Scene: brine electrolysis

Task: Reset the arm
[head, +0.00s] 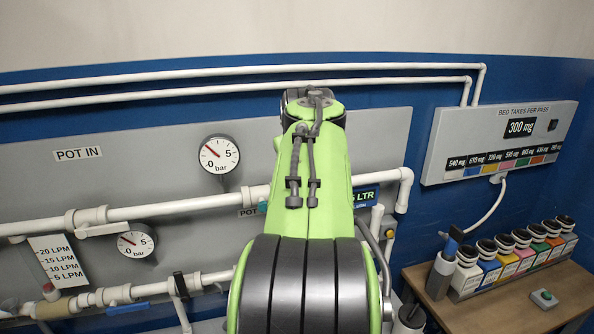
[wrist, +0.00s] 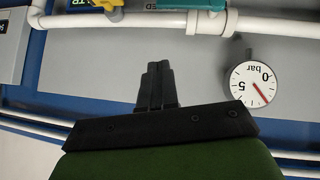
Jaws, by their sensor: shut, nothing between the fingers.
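My green and black arm rises through the middle of the head view and hides part of the panel behind it. My gripper is hidden behind the arm there. In the wrist view, which looks upside down, my gripper (wrist: 157,72) is shut and empty, its black fingers together in front of the grey panel (wrist: 100,65). It touches nothing that I can see.
White pipes (head: 150,208) and two pressure gauges (head: 219,155) are on the wall panel. A display box (head: 500,140) reading 300 mg hangs at right. Below it, several coloured bottles (head: 525,258) and a green-button box (head: 544,298) stand on a wooden table (head: 490,311).

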